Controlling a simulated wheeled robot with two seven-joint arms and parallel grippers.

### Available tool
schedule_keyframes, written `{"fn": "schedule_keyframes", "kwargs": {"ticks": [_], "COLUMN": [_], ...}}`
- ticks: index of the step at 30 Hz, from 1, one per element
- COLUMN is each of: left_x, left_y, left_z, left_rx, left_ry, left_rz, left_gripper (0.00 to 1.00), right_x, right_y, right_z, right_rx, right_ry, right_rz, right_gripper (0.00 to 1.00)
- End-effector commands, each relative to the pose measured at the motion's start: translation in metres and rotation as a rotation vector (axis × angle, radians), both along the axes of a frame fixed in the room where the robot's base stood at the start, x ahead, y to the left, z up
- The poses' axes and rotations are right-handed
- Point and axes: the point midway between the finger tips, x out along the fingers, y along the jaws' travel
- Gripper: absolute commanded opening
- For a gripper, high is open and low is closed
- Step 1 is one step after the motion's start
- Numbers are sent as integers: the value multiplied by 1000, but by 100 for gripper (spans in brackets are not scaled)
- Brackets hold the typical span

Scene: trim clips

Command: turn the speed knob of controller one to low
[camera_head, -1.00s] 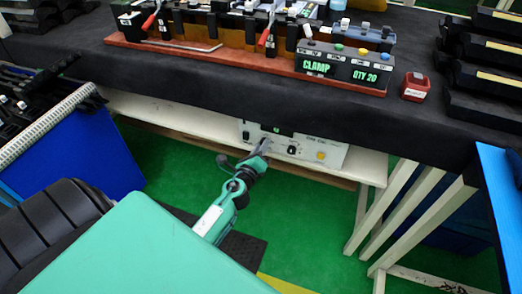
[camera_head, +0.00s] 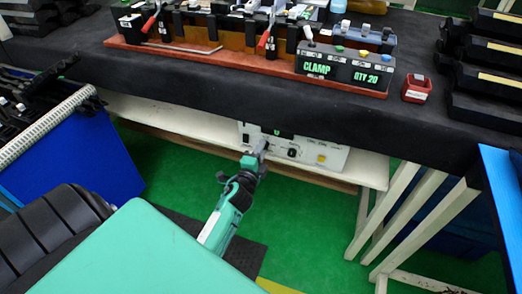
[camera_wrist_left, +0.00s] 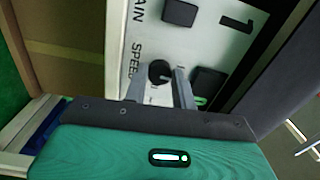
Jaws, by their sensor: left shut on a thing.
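The pale controller panel (camera_head: 335,157) is under the table's front edge. In the left wrist view the panel (camera_wrist_left: 215,45) carries a large "1" and the word "SPEED". The black round speed knob (camera_wrist_left: 160,72) sits beside that word, with a small pale mark on it. My left gripper (camera_head: 263,147) reaches the panel from below. In the left wrist view the two grey fingers of my left gripper (camera_wrist_left: 160,85) are on either side of the knob and shut on it. Which setting the knob points to is hard to read. My right gripper is not in view.
Black switches (camera_wrist_left: 180,12) sit close to the knob on the panel. The dark tabletop (camera_head: 200,85) overhangs the panel and holds a red rack with a "CLAMP QTY 20" display (camera_head: 345,68). White table legs (camera_head: 425,225) stand to the right. A blue bin (camera_head: 75,155) is at the left.

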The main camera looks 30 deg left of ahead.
Motion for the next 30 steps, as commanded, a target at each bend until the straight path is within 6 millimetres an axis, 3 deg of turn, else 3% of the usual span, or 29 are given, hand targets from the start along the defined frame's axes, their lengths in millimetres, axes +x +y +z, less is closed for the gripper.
{"fn": "schedule_keyframes", "kwargs": {"ticks": [23,24,27,30], "left_x": [-1,-1,0,0], "left_y": [0,0,0,0], "left_z": [-2,-2,-2,-1], "left_rx": [-98,-98,-97,-97], "left_ry": [-20,-20,-21,-21], "left_rz": [1,1,1,0], "left_gripper": [4,32,48,48], "right_x": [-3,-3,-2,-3], "right_y": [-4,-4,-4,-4], "right_z": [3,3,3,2], "right_rx": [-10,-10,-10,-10], "right_ry": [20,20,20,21], "right_rz": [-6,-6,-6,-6], "right_gripper": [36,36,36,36]}}
